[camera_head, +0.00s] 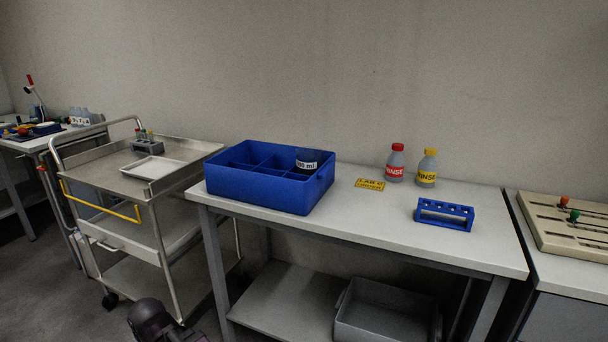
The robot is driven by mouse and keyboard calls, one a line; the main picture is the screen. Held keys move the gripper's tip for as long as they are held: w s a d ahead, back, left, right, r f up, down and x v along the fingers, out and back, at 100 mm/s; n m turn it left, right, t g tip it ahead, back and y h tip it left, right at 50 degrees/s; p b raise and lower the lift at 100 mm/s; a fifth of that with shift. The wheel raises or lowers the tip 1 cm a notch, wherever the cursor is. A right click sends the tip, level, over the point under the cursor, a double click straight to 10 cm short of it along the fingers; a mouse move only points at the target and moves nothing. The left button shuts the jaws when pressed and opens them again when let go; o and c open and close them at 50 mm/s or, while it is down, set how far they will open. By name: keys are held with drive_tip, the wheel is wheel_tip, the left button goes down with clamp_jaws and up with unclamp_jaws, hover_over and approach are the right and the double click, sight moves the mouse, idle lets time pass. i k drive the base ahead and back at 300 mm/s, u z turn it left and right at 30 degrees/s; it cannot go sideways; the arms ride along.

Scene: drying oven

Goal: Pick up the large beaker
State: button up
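A dark, see-through beaker (308,155) with a white label ending in "50 ml" sits in the blue divided crate (257,189), in a compartment at the crate's right rear. Its lower part is hidden by the crate walls; its top shows a little above the rim. I see no other beaker for certain, so I cannot compare sizes. A black part of my arm shows at the bottom left edge, well below and apart from the crate. My gripper's fingers are not in view.
The crate stands at the left of a white table (345,221). A metal trolley (100,166) stands left.

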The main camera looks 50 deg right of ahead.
sight(309, 160)
drive_tip(key=u, duration=0.1)
drive_tip(key=k, duration=1.7)
drive_tip(key=z, duration=1)
drive_tip(key=i, duration=1)
